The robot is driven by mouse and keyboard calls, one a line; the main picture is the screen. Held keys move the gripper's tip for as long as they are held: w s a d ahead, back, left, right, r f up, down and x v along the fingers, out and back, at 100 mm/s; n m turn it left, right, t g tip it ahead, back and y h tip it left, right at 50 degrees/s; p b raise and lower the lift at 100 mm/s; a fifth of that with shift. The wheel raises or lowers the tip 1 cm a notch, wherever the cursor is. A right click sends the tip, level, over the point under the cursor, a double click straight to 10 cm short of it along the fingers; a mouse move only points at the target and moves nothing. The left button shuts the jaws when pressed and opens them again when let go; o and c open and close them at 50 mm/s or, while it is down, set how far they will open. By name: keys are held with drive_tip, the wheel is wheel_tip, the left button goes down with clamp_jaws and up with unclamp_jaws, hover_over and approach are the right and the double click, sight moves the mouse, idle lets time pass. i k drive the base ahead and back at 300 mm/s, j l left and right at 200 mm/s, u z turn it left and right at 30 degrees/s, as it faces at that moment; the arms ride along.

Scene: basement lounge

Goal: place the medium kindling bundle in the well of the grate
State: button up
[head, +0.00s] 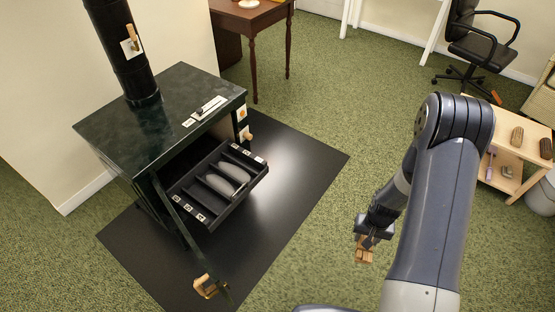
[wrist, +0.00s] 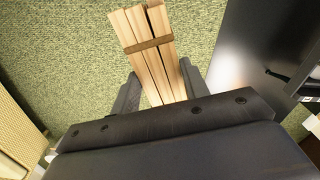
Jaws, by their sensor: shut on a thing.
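My gripper (head: 365,234) is shut on a kindling bundle (head: 364,255), pale sticks tied with a brown band. The bundle also shows between the two dark fingers in the wrist view (wrist: 150,52). My gripper holds it over the green carpet, right of the stove and apart from it. The grate (head: 247,189) is a dark tray pulled out of the stove's front. It has several slots with small white labels along its edges. A pale grey rounded thing (head: 222,184) lies in it. The floor of its well is partly in shadow.
The dark green stove (head: 150,125) has a flue pipe and an open door with a wooden handle (head: 207,288) at the front. A black floor mat (head: 290,165) lies under it. A wooden shelf (head: 510,160) with log-like things stands right. Carpet between is clear.

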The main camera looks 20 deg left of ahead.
sight(223, 186)
drive_tip(key=i+l+u, duration=0.2)
drive_tip(key=i+u, duration=0.2)
drive_tip(key=i, duration=0.15)
drive_tip(key=i+l+u, duration=0.4)
drive_tip(key=i, duration=0.15)
drive_tip(key=i+l+u, duration=0.1)
drive_tip(key=u, duration=0.3)
drive_tip(key=i+l+u, duration=0.15)
drive_tip(key=u, duration=0.25)
drive_tip(key=i+l+u, duration=0.2)
drive_tip(key=u, duration=0.15)
drive_tip(key=i+l+u, duration=0.15)
drive_tip(key=u, duration=0.25)
drive_tip(key=i+l+u, duration=0.15)
drive_tip(key=l+u, duration=0.25)
drive_tip(key=i+l+u, duration=0.1)
drive_tip(key=l+u, duration=1.05)
